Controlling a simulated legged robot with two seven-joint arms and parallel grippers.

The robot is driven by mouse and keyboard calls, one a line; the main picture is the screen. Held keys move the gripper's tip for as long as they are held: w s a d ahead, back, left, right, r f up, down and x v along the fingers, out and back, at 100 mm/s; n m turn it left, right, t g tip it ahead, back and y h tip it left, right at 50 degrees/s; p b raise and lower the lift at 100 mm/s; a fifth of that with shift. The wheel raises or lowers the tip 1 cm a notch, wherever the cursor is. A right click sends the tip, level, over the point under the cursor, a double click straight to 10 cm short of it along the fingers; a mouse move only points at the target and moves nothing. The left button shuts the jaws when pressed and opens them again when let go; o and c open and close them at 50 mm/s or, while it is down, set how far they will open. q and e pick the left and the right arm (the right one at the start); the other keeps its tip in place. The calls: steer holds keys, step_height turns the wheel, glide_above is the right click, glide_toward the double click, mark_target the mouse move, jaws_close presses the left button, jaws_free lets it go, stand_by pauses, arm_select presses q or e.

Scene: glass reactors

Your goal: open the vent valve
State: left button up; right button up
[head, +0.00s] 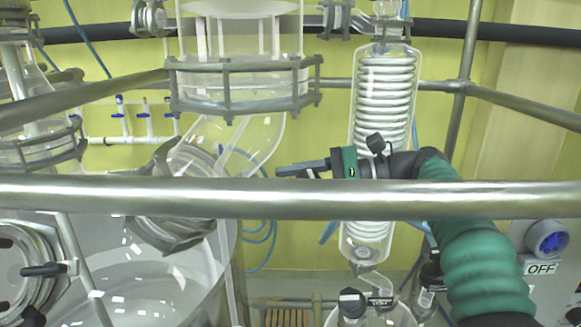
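My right arm comes in from the lower right, passes behind the front rail and bends left. Its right gripper (282,170) points left, in front of the coil condenser's left side and right of the slanted glass pipe. Its fingers show edge-on and the rail partly hides them, so I cannot tell whether they are open. I see nothing between them. My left gripper is not in view. I cannot tell which fitting is the vent valve. Several small blue-handled valves (122,114) sit on a white pipe at the back wall, left. A black handle (44,270) is at lower left.
A metal rail (250,197) crosses the whole view in front. A glass vessel (100,290) fills the lower left. A flanged glass column (240,85) stands above. The coil condenser (385,95) is behind my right wrist. A box with an OFF label (541,269) is right.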

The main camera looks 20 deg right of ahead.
steer(key=shift+n+g+p, duration=0.3)
steer(key=shift+n+p, duration=0.05)
steer(key=shift+n, duration=0.05)
steer(key=o, duration=1.4)
steer(key=shift+d, duration=0.1)
steer(key=shift+c, duration=0.2)
